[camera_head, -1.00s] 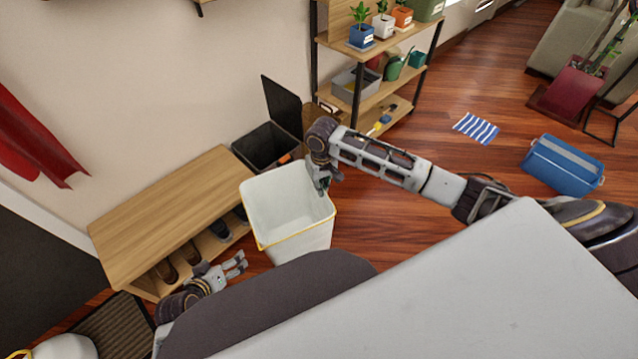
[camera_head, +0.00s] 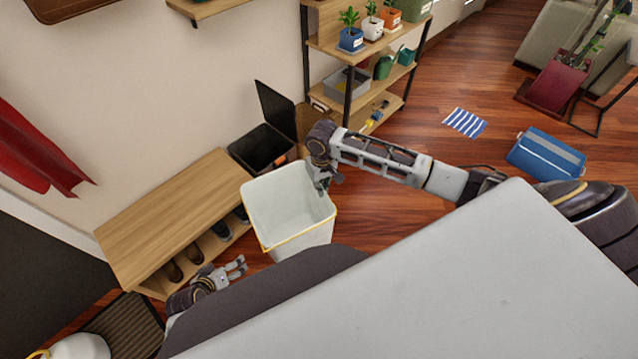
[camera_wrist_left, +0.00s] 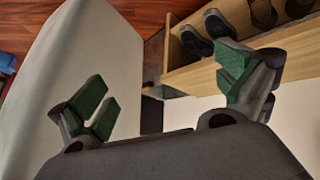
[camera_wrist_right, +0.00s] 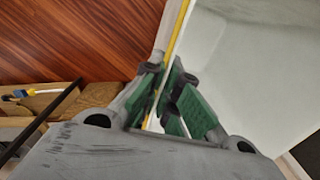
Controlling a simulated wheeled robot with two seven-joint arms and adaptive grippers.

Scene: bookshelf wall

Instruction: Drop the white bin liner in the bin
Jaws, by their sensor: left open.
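The white bin liner (camera_head: 290,208) is an open-topped tub with a yellow rim, in the middle of the head view. My right gripper (camera_head: 323,181) is shut on its rim at the right side; the right wrist view shows the fingers (camera_wrist_right: 168,98) pinching the yellow edge. The dark bin (camera_head: 262,150) stands behind the liner with its lid (camera_head: 276,108) raised and an orange item at its edge. The liner is in front of the bin, not in it. My left gripper (camera_head: 238,267) is open and empty, left of the liner; its fingers (camera_wrist_left: 165,95) are spread beside the liner's white wall.
A wooden shoe bench (camera_head: 165,218) with shoes beneath stands left of the bin. A shelf with plants (camera_head: 365,65) is behind on the right. A blue box (camera_head: 547,155) and a striped cloth (camera_head: 465,122) lie on the right floor. Open floor lies between them and the liner.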

